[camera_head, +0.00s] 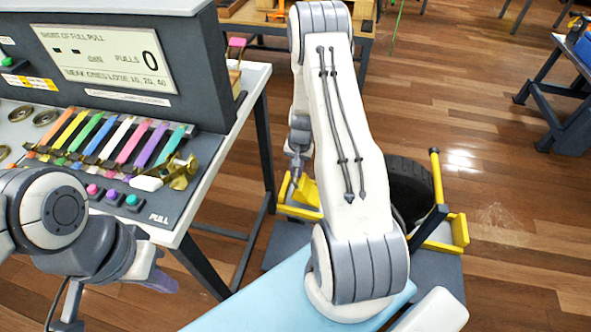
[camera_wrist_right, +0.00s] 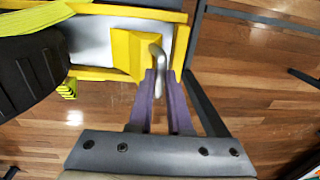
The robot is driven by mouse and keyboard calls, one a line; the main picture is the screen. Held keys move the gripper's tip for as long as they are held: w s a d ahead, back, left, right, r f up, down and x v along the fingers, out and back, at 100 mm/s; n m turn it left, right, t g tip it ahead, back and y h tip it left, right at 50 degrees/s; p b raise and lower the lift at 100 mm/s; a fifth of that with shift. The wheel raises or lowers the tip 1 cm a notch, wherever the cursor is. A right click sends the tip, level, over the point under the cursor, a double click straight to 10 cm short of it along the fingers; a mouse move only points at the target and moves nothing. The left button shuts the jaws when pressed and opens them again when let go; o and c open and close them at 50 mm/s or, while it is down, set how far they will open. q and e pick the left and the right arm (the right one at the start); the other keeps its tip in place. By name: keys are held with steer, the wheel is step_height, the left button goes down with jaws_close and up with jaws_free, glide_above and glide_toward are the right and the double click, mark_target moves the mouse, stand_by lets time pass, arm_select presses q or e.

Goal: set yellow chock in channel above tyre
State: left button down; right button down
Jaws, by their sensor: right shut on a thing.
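The yellow chock (camera_wrist_right: 135,52) is a wedge-like block with a grey bent handle (camera_wrist_right: 157,62). My right gripper (camera_wrist_right: 163,80) is shut on this handle. In the right wrist view the chock overlaps the pale bed between the yellow rails of the channel (camera_wrist_right: 95,74); I cannot tell whether it rests on the bed. The dark tyre (camera_wrist_right: 28,75) is to its left, with a gap between. In the head view the chock (camera_head: 308,190) and the tyre (camera_head: 405,185) show partly behind my right arm. My left gripper (camera_head: 160,280) is at the lower left, away from the chock.
A yellow-green strap (camera_wrist_right: 30,25) lies over the tyre. A yellow post (camera_head: 437,175) stands right of the tyre. A table (camera_head: 185,225) at left carries a display box (camera_head: 105,58) and a row of coloured straps (camera_head: 110,140).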

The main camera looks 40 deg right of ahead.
mark_target(306, 187)
steer(key=shift+s+d+f+b, duration=0.4)
steer(key=shift+s+f+b, duration=0.05)
steer(key=shift+f+b, duration=0.25)
steer(key=shift+s+d+f+b, duration=0.35)
steer(key=shift+s+f+b, duration=0.15)
steer(key=shift+f+b, duration=0.25)
steer(key=shift+s+d+f+b, duration=0.4)
steer(key=shift+s+f+b, duration=0.05)
steer(key=shift+f+b, duration=0.25)
steer(key=shift+s+d+f, duration=0.15)
steer(key=shift+s+d, duration=0.2)
steer(key=shift+s, duration=0.1)
steer(key=c, duration=0.8)
jaws_free()
steer(key=shift+o, duration=0.2)
step_height(306, 187, up, 10)
steer(key=p, duration=0.1)
steer(key=shift+s+d+r+p, duration=0.25)
steer(key=shift+s+p, duration=0.05)
steer(key=shift+p, duration=0.05)
